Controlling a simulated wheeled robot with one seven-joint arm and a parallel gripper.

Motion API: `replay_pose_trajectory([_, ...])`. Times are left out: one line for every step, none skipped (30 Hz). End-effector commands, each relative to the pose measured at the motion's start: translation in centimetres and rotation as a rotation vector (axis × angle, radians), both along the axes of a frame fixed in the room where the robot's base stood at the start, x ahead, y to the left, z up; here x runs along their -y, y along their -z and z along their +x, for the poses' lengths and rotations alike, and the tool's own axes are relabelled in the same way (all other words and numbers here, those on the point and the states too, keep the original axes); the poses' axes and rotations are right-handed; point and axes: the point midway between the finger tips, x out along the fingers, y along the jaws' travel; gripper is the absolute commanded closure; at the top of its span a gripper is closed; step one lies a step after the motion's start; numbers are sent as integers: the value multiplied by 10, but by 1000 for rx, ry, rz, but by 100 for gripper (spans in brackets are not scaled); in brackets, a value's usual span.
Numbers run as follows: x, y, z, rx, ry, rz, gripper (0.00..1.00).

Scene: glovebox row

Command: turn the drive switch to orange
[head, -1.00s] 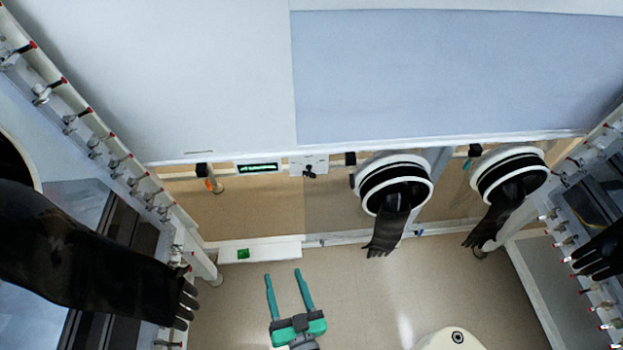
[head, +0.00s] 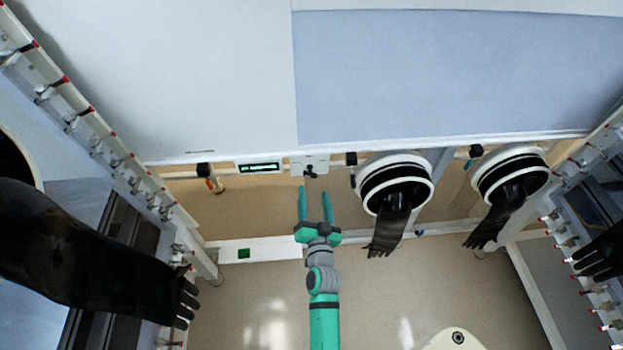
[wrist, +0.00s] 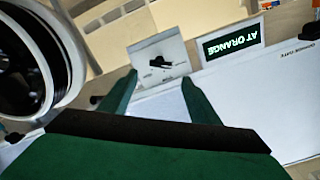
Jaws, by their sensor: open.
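The drive switch is a black knob (head: 310,171) on a small white plate (head: 318,162) at the lower edge of the big white panel. In the wrist view the black knob (wrist: 160,62) lies roughly sideways on its plate (wrist: 174,47). The display beside it (wrist: 233,40) reads "AT ORANGE", upside down in this view; it shows in the head view (head: 259,168) too. My gripper (head: 314,191) is open and empty just below the switch. In the wrist view my gripper's fingers (wrist: 158,83) stand on either side below the knob, apart from it.
A round glove port (head: 423,190) with a hanging black glove (head: 390,225) is close on the right, with a second port (head: 542,187) beyond. A white box with a green button (head: 243,253) is at lower left. Valve rows line both sides. The floor (head: 380,290) is clear.

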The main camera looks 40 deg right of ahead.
Motion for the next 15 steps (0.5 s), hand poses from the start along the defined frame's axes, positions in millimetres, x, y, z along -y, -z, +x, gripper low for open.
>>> replay_pose_trajectory([6, -1, 9, 1, 1, 0, 44])
replay_pose_trajectory([8, -1, 13, 1, 0, -1, 44])
replay_pose_trajectory([12, -1, 19, 1, 1, 0, 44])
replay_pose_trajectory([14, -1, 23, 0, 0, 0, 44])
replay_pose_trajectory([17, 0, 27, 0, 0, 0, 44])
replay_pose_trajectory([20, 0, 33, 0, -1, 0, 44])
replay_pose_trajectory([22, 0, 37, 0, -1, 0, 44])
replay_pose_trajectory([24, -1, 40, 0, -1, 0, 44])
replay_pose_trajectory([27, 0, 44, -1, 0, 0, 44])
replay_pose_trajectory([29, 0, 47, -1, 0, 0, 44])
replay_pose_trajectory([31, 0, 50, -1, 0, 0, 44])
replay_pose_trajectory([33, 0, 54, -1, 0, 0, 44])
replay_pose_trajectory([34, 0, 56, -1, 0, 0, 44])
replay_pose_trajectory([35, 0, 58, -2, -2, 0, 44])
replay_pose_trajectory([36, 0, 60, -1, -2, 1, 44])
